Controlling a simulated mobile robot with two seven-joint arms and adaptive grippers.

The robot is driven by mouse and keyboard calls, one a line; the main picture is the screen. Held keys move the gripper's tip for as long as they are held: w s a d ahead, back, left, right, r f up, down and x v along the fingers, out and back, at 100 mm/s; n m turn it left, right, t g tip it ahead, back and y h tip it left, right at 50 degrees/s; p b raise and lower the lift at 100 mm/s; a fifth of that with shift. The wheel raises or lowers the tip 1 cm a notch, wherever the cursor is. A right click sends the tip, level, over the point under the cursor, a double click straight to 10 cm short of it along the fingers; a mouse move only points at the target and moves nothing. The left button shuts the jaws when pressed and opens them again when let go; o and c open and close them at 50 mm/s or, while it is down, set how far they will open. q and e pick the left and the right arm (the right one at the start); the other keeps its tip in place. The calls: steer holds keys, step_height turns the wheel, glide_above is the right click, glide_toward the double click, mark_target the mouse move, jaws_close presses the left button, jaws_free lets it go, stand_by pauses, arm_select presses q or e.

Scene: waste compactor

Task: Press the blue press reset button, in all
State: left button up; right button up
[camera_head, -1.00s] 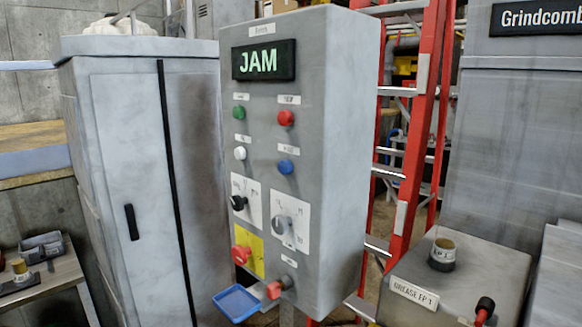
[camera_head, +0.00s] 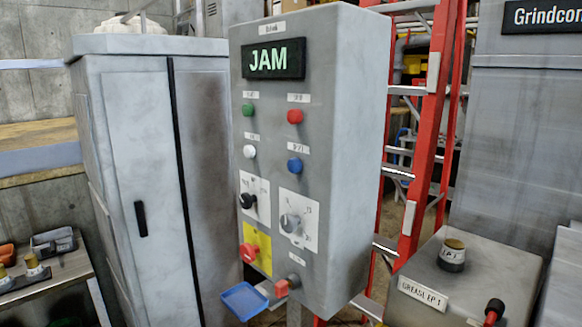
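The blue button (camera_head: 295,164) sits on the front of the grey control box (camera_head: 345,160), in the right column below the red button (camera_head: 295,116). Its small label is too blurred to read. A green button (camera_head: 248,110) and a white button (camera_head: 250,151) form the left column. The display (camera_head: 273,60) above them reads "JAM" in green letters. Nothing touches or covers the blue button. Neither of my grippers shows in the head view.
Below the buttons are a black selector knob (camera_head: 248,200), a grey knob (camera_head: 291,222), a red emergency button (camera_head: 250,251) on yellow, and a blue tray (camera_head: 244,300). A grey cabinet (camera_head: 150,170) stands left; a red ladder (camera_head: 425,130) and grease box (camera_head: 470,285) stand right.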

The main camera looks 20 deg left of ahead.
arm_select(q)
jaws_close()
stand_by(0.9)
